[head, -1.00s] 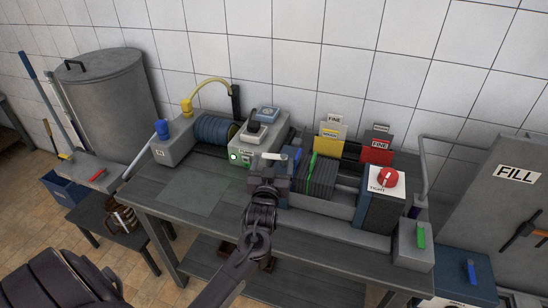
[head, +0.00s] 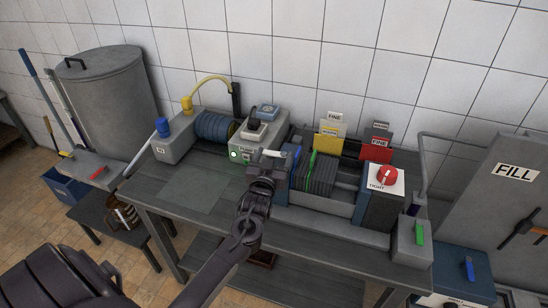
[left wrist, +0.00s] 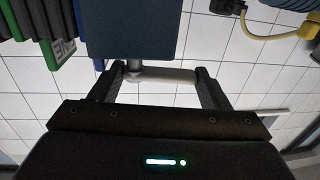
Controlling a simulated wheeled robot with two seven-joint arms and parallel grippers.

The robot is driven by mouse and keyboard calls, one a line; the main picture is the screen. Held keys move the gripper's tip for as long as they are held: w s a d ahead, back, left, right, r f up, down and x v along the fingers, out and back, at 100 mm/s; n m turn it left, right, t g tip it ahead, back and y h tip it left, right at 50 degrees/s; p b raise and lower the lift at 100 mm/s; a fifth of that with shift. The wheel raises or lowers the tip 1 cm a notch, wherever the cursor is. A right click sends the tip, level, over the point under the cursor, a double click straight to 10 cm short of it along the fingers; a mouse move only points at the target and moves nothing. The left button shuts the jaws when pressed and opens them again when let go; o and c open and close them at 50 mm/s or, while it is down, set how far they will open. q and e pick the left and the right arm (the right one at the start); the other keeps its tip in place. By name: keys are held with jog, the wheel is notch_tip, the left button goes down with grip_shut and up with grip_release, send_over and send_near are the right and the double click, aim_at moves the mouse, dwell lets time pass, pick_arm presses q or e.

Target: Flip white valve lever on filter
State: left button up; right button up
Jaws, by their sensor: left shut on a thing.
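The filter is a row of dark upright plates (head: 318,176) on the bench, with a blue-grey end block at its left. The white valve lever (head: 271,153) sticks out at that left end, partly hidden by my gripper. My left gripper (head: 266,164) is at the lever. In the left wrist view the white lever (left wrist: 160,76) lies crosswise between the two fingertips (left wrist: 160,84), below the blue-grey block (left wrist: 132,30). The gripper is shut on it. My right gripper is in neither view.
A grey pump box (head: 262,131) with a green light stands close behind left of the gripper. A red TIGHT knob (head: 387,175) is at the filter's right end. Yellow and red cards (head: 376,150) stand behind. The bench top (head: 185,187) at left is clear.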

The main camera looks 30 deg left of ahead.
pick_arm(q)
jog(key=shift+w+a+m+t+h, duration=0.15)
jog(key=shift+m+t+h, duration=0.15)
jog(key=shift+m+h, duration=0.6)
jog(key=o, duration=0.7)
jog(key=shift+s+f, duration=0.15)
jog(key=shift+s, duration=0.3)
jog(key=b+v, duration=0.2)
jog(key=v, duration=0.5)
